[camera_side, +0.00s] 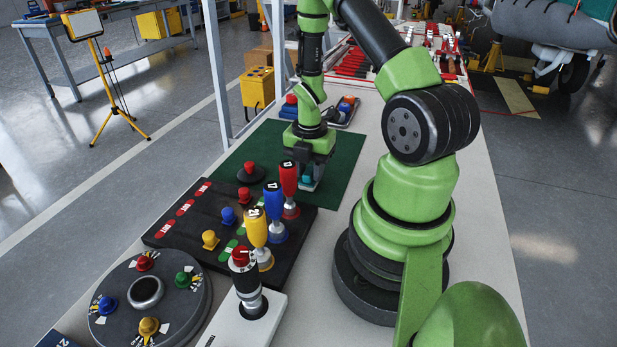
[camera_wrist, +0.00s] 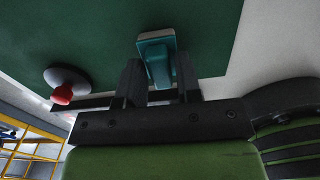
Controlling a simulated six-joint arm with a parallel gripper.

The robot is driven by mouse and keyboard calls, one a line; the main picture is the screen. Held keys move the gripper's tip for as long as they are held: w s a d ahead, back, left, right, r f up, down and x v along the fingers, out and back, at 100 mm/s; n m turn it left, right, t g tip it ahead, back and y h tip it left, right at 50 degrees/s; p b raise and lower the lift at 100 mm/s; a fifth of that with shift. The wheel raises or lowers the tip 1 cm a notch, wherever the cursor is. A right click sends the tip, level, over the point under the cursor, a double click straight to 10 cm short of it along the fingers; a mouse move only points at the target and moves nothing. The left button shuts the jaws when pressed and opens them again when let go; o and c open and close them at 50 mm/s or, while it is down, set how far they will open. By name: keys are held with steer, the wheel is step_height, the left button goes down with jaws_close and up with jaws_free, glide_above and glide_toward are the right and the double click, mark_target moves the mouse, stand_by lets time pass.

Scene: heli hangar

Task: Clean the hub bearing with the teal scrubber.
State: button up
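The teal scrubber (camera_side: 307,184) shows under my gripper (camera_side: 311,168), low over the green mat. In the wrist view the scrubber (camera_wrist: 158,64), teal with a pale end, lies between the two dark fingers of my gripper (camera_wrist: 160,84). The fingers are close to its sides; I cannot tell whether they touch it. Whether the scrubber rests on the mat is hidden. A round dark disc (camera_side: 203,300) at the lower left has a silver ring (camera_side: 146,291) with a dark middle, perhaps the hub bearing; several coloured knobs surround it.
The green mat (camera_side: 345,165) lies on the white bench. A red-knobbed round piece (camera_side: 250,172) stands left of my gripper. A black panel (camera_side: 180,235) with tall red, blue and yellow levers stands in front. A small tray (camera_side: 346,112) is behind. Mat to the right is clear.

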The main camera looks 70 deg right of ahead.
mark_target(310, 170)
jaws_close()
steer(key=shift+r, duration=3.05)
